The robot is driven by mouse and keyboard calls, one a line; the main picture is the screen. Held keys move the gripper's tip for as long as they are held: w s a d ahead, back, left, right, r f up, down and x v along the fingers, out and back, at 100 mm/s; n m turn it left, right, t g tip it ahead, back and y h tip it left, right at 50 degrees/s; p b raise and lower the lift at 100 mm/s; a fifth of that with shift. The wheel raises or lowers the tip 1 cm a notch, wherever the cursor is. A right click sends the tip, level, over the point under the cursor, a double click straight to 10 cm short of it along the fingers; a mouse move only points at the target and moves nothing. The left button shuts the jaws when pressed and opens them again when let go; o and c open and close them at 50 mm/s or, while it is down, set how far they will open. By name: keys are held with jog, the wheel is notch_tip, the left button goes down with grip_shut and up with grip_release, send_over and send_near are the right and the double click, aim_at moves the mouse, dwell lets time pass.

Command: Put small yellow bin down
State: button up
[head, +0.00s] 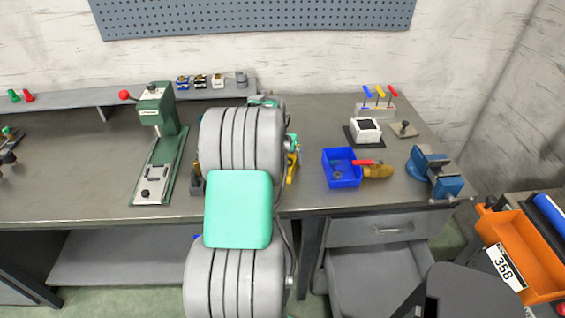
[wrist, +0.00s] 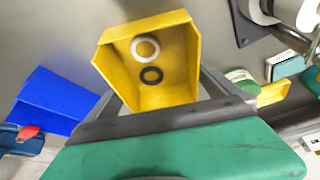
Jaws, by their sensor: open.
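The small yellow bin (wrist: 160,97) is in the middle of the wrist view, with a white ring (wrist: 145,48) and a black ring (wrist: 151,75) inside it. My gripper (wrist: 162,86) is open, with one finger on each side of the bin's near end. I cannot tell whether the fingers touch it, or whether its base rests fully on the bench. In the head view my arm hides most of this area; a yellow edge (head: 293,166) shows just right of the arm. The gripper itself is hidden there.
A blue vise (head: 437,172) is farther right. A green press (head: 157,130) stands left. Another yellow piece (wrist: 273,93) shows at the wrist view's right. Bench between arm and press is narrow.

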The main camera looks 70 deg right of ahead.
jog(key=c, duration=1.3)
jog(key=shift+r, duration=0.15)
